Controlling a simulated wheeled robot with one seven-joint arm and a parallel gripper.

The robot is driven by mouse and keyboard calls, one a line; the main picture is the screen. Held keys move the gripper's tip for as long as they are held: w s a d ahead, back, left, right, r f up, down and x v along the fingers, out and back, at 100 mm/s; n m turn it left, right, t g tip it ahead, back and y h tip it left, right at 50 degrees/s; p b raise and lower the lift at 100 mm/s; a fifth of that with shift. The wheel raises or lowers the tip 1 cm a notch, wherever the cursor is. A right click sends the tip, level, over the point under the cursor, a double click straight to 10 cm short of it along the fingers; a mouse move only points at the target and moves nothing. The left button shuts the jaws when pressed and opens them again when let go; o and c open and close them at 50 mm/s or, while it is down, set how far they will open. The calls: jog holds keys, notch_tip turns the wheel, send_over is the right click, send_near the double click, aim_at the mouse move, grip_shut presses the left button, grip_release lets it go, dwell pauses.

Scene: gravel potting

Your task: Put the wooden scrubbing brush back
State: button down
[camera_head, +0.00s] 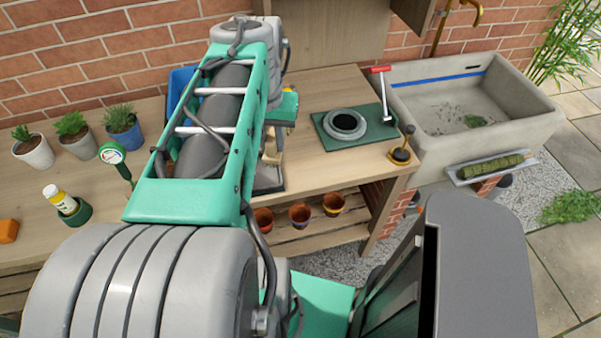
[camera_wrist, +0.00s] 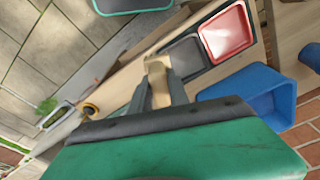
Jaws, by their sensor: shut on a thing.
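The wooden scrubbing brush (camera_wrist: 158,84) is a pale tan piece held between the grey fingers of my gripper (camera_wrist: 172,88) in the wrist view. My gripper is shut on it. In the head view, a tan part of the brush (camera_head: 271,152) shows just right of my green arm, above a dark grey tray (camera_head: 268,181). The arm hides much of the gripper there. The tray also shows beyond the fingers in the wrist view (camera_wrist: 184,58). I cannot tell whether the brush touches anything below it.
A red tray (camera_wrist: 228,32) and a blue bin (camera_wrist: 268,108) are near the gripper. A green mat (camera_head: 325,136) with a grey ring (camera_head: 345,124), a red-handled tool (camera_head: 383,92) and a brass-based piece (camera_head: 401,155) are to the right. The stone sink (camera_head: 455,135) stands beyond. Potted plants line the left.

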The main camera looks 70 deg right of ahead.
jog(key=s+a+f+m, duration=0.3)
jog(key=s+a+m, duration=0.1)
jog(key=shift+g, duration=0.3)
jog(key=d+f+p, duration=0.1)
jog(key=d+f, duration=0.5)
jog(key=d, duration=0.1)
jog(key=d+f+p, duration=0.2)
jog(key=d+f, duration=0.5)
jog(key=shift+f, duration=0.1)
jog(key=shift+f, duration=0.25)
jog(key=c, duration=1.3)
grip_release()
jog(key=shift+a+r, duration=0.1)
jog(key=shift+o, duration=0.2)
